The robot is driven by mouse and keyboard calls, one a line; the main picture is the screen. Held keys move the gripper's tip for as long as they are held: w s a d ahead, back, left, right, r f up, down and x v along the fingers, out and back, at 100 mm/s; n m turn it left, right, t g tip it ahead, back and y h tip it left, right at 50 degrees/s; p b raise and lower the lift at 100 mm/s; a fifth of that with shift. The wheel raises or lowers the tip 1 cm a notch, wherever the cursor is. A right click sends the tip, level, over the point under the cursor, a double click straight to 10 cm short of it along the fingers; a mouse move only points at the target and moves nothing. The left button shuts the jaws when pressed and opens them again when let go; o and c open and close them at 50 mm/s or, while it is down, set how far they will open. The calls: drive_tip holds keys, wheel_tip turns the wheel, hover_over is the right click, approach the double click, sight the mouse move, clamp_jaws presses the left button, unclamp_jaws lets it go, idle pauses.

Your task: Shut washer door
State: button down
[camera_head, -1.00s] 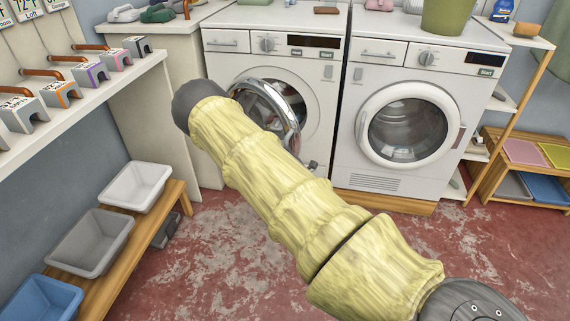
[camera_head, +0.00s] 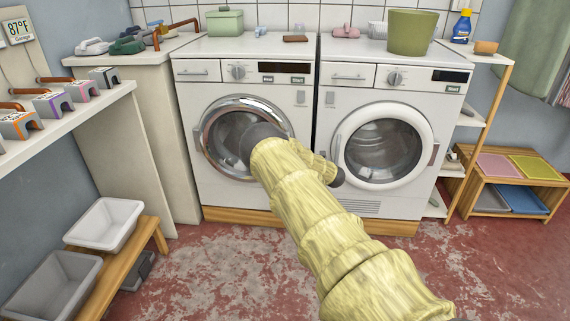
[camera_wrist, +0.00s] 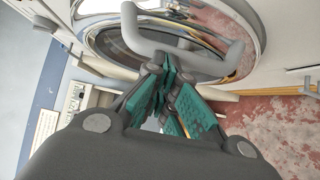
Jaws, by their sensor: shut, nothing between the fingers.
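The washer (camera_head: 215,185) is the left white machine, with a chrome-ringed round door (camera_head: 209,150). In the head view the door lies over the opening, close to the front; I cannot tell whether it is fully flush. My yellow-sleeved arm covers its lower right part and hides my gripper there. In the wrist view my gripper (camera_wrist: 172,88) is shut and empty, its teal fingers together. A light grey curved bar (camera_wrist: 185,62) stands right ahead of the fingertips, before the chrome door (camera_wrist: 112,38). Whether they touch is unclear.
A second white machine (camera_head: 350,205) with a white-ringed door stands close on the right. A counter (camera_head: 125,120) stands to the left. The red floor (camera_head: 215,270) before the washer is clear.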

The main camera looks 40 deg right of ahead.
drive_tip(key=shift+w+d, duration=0.25)
drive_tip(key=shift+d, duration=0.25)
drive_tip(key=shift+w+d, duration=0.25)
drive_tip(key=shift+d, duration=0.2)
drive_tip(key=shift+a, duration=0.15)
